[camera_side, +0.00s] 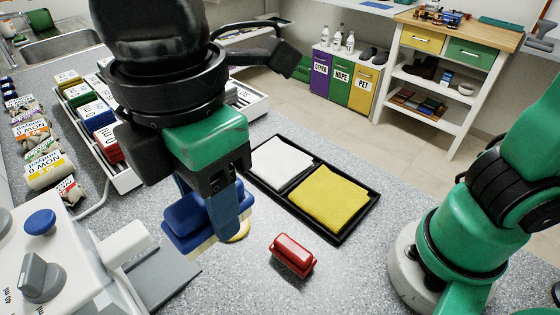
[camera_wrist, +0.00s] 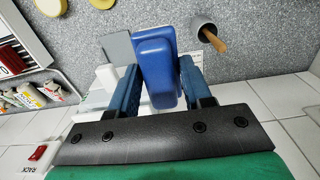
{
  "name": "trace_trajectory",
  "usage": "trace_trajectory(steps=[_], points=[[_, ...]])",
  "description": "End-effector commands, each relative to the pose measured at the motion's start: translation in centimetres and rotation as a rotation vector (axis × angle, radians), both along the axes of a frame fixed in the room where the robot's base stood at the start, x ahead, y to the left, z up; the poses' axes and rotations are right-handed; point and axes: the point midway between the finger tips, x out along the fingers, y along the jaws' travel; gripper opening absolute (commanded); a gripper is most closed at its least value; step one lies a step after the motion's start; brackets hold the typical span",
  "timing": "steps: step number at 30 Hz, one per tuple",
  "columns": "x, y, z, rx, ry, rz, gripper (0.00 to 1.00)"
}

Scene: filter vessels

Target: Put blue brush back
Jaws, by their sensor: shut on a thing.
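The blue brush (camera_side: 187,222), a blue block with a pale underside, is held off the counter in the side view. My gripper (camera_side: 222,214) is shut on it. In the wrist view the blue brush (camera_wrist: 157,62) lies between my two blue fingers and sticks out past their tips. In the side view the near finger hides part of the brush. A red brush (camera_side: 293,255) of similar shape lies on the counter to the right of my gripper.
A black tray (camera_side: 345,225) holds a white cloth (camera_side: 281,162) and a yellow cloth (camera_side: 334,197). A white machine (camera_side: 55,262) with a blue knob stands at left. Boxes fill a white rack (camera_side: 124,180). A grey cup (camera_wrist: 203,28) with a wooden handle shows in the wrist view.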

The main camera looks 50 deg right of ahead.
Motion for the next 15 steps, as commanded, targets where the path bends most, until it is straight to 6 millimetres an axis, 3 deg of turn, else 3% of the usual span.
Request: trace_trajectory(steps=[15], points=[[-0.1,0.2,-10.6,0.000,0.000,0.009,0.02]])
